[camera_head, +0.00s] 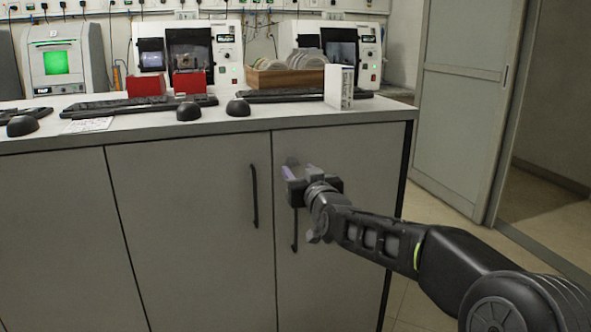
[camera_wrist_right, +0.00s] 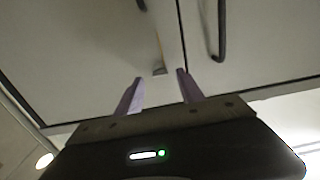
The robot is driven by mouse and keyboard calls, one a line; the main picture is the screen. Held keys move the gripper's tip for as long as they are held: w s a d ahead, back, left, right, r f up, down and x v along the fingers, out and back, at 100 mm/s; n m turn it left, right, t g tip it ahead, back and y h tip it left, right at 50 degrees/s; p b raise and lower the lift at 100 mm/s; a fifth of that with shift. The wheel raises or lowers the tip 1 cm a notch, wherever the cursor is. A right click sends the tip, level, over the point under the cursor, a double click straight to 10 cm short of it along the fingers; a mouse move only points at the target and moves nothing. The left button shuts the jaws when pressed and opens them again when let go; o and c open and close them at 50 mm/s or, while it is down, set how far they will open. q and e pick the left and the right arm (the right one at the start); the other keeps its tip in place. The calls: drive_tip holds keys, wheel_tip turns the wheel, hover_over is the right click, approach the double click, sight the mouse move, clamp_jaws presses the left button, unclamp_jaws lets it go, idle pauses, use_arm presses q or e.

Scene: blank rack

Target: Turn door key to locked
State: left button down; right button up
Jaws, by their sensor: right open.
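The right cabinet door (camera_head: 345,235) is closed, with a dark vertical handle that is partly hidden by my right arm. My right gripper (camera_head: 292,172) is open, with pale purple fingers at the upper left part of this door. In the right wrist view, the open fingers (camera_wrist_right: 160,79) point at the cabinet front. A small dark key-like piece (camera_wrist_right: 160,70) sits on the front between and just beyond the fingertips. I cannot tell how it is turned or whether a finger touches it. In the head view the gripper hides it. My left gripper is not in view.
The left cabinet door (camera_head: 195,225) is closed, with a dark handle (camera_head: 254,195). The countertop (camera_head: 230,122) holds keyboards, dark domes, a wooden dish rack (camera_head: 285,78) and a white box (camera_head: 339,86) near its edge. Open floor (camera_head: 440,215) lies right of the cabinet.

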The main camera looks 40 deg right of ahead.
drive_tip(key=x, duration=0.3)
drive_tip(key=shift+w+d, duration=0.1)
drive_tip(key=shift+w, duration=0.2)
drive_tip(key=shift+c, duration=0.2)
clamp_jaws()
